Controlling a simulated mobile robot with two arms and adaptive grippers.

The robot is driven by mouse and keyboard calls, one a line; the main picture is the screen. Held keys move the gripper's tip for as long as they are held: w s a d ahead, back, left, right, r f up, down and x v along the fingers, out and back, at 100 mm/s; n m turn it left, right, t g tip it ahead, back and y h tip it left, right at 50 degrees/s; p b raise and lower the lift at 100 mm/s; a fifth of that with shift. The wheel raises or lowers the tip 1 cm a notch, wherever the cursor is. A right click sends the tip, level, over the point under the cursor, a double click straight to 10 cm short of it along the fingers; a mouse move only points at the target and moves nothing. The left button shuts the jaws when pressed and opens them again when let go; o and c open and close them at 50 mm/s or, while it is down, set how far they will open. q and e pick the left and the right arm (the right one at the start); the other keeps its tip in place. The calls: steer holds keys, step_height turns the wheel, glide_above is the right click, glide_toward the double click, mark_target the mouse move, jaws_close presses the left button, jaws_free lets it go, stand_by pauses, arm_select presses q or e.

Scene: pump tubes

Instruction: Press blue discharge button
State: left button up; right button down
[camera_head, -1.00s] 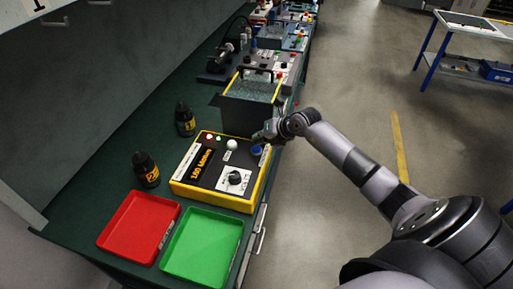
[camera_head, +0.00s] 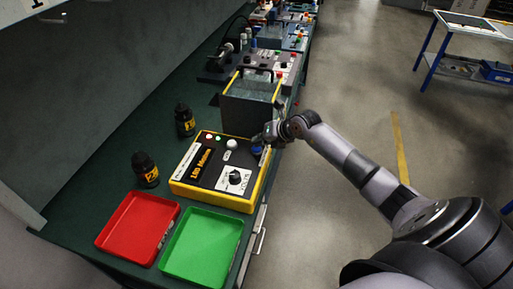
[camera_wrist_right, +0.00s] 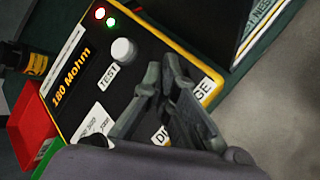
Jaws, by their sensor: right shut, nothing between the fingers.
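The yellow-edged tester box (camera_head: 208,188) sits on the green bench, with a white TEST button (camera_head: 231,144), a dial (camera_head: 236,177) and an orange readout. The blue discharge button (camera_head: 257,150) is at the box's far right corner. My right gripper (camera_head: 262,138) is shut and empty, with its fingertips just above and beside the blue button; I cannot tell whether they touch it. My left gripper is not in view.
A red tray (camera_head: 137,228) and a green tray (camera_head: 202,245) lie in front of the box. Two dark bottles (camera_head: 146,170) (camera_head: 185,120) stand to its left. A clear-walled yellow-edged case (camera_head: 250,105) stands close behind. Open floor lies to the right.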

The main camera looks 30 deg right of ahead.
steer(key=shift+f, duration=0.5)
stand_by(0.4)
steer(key=shift+r, duration=0.15)
steer(key=shift+r+p, duration=0.7)
steer(key=shift+r, duration=0.25)
steer(key=shift+r, duration=0.15)
step_height(320, 180, up, 5)
steer(key=p, duration=0.4)
stand_by(0.4)
